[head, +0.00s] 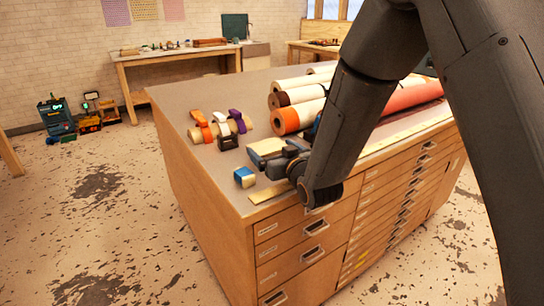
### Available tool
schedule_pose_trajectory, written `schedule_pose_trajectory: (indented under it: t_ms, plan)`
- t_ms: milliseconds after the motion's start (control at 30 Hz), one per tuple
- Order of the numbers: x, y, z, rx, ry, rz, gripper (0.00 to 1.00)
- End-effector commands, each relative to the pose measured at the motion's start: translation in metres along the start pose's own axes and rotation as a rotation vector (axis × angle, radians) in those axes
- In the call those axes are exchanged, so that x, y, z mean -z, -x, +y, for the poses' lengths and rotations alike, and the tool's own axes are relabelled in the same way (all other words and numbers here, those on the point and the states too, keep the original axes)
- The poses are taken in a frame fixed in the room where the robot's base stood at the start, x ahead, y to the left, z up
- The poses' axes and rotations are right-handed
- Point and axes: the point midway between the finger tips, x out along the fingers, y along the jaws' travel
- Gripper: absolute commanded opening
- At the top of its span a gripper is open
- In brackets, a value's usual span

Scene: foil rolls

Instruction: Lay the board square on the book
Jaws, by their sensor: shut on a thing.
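My gripper (284,158) is low over the front corner of the cabinet top, partly hidden by my own wrist. It is shut at the near right side of a pale tan flat piece, which looks like the board (264,146). Blue shows around and below this piece, perhaps the book, but I cannot tell the two apart clearly. I also cannot tell whether the board touches what is under it or how square it lies. The fingertips are too small and dark to make out.
A small blue block (245,177) and a thin tan strip (271,191) lie near the front edge of the cabinet top (190,92). Large rolls (300,97) lie at the back right, close behind my arm.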

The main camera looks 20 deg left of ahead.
Motion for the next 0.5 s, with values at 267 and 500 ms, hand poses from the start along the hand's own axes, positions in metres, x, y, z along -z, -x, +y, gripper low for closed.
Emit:
schedule_pose_trajectory:
  t_ms: [267,500]
  plan:
    - [-0.024,-0.004,0.000,0.000,0.000,0.000,0.67]
    - [-0.024,-0.004,0.000,0.000,0.000,0.000,0.67]
